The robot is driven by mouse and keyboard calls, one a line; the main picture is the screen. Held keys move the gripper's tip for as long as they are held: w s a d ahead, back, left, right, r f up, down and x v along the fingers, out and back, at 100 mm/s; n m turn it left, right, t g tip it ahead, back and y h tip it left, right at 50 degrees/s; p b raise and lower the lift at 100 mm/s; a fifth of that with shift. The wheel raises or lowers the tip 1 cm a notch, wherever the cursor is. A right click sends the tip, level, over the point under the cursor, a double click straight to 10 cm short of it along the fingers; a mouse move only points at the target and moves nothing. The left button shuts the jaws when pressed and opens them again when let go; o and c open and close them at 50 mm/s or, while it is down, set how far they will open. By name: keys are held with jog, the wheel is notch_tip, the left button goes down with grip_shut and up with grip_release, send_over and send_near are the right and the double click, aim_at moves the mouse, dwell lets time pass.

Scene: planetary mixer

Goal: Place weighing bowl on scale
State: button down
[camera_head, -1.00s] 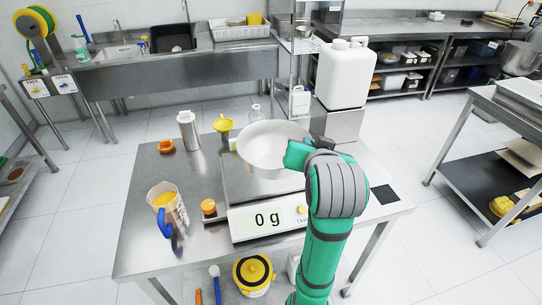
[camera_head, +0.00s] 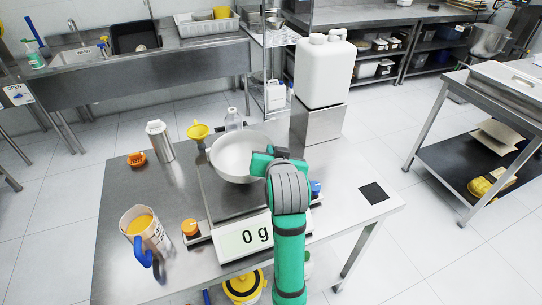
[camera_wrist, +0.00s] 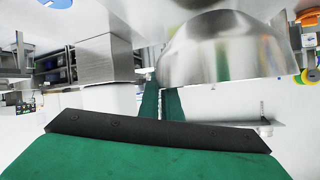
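The weighing bowl (camera_head: 232,153) is a shiny, pale round bowl over the back part of the scale in the head view. The scale (camera_head: 240,243) has a grey plate and a display reading 0 g. My gripper (camera_head: 262,162) is at the bowl's right side. In the wrist view, the bowl's metal wall (camera_wrist: 225,50) fills the upper middle, and my green fingers (camera_wrist: 162,100) are close together at its rim, shut on it. The bowl looks roughly level. Whether its base touches the scale plate is hidden. My arm covers the scale's right end.
On the steel table, a jug with yellow contents (camera_head: 145,232), an orange-capped item (camera_head: 190,229), a steel bottle (camera_head: 159,141) and a yellow funnel (camera_head: 198,131) stand left of and behind the scale. A large white canister (camera_head: 323,70) stands behind right. The table's right end is mostly bare.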

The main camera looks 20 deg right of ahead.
notch_tip(320, 180, down, 2)
jog(key=shift+s+f, duration=0.15)
jog(key=shift+f, duration=0.1)
jog(key=c, duration=1.9)
grip_release()
jog(key=shift+c, duration=0.2)
